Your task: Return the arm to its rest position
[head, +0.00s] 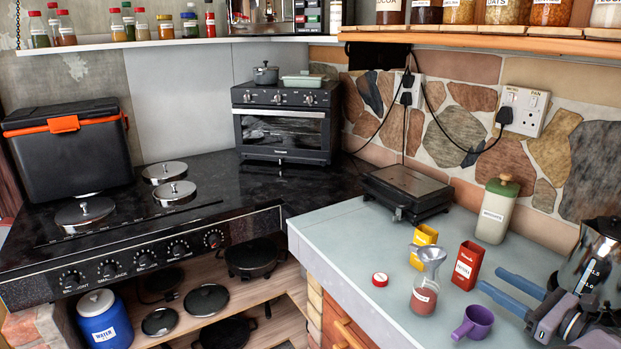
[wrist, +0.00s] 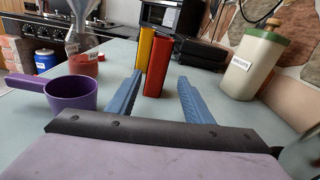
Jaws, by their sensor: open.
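My gripper (head: 519,298) is at the right of the head view, low over the grey-blue counter (head: 350,240). Its two blue fingers are apart with nothing between them. In the wrist view the gripper (wrist: 162,90) points toward a red box (wrist: 158,67), which stands beyond the fingertips. The red box (head: 467,266) is upright, with a yellow box (head: 424,247) just behind it. A glass jar with reddish contents (head: 424,298) has a clear funnel (head: 429,258) in its mouth.
A cream canister with a green lid (head: 495,212) stands behind the gripper. A red lid (head: 380,279) lies left of the jar. A black appliance (head: 405,193) sits at the counter's back, its cables rising to wall sockets (head: 522,111). The counter's front left is clear.

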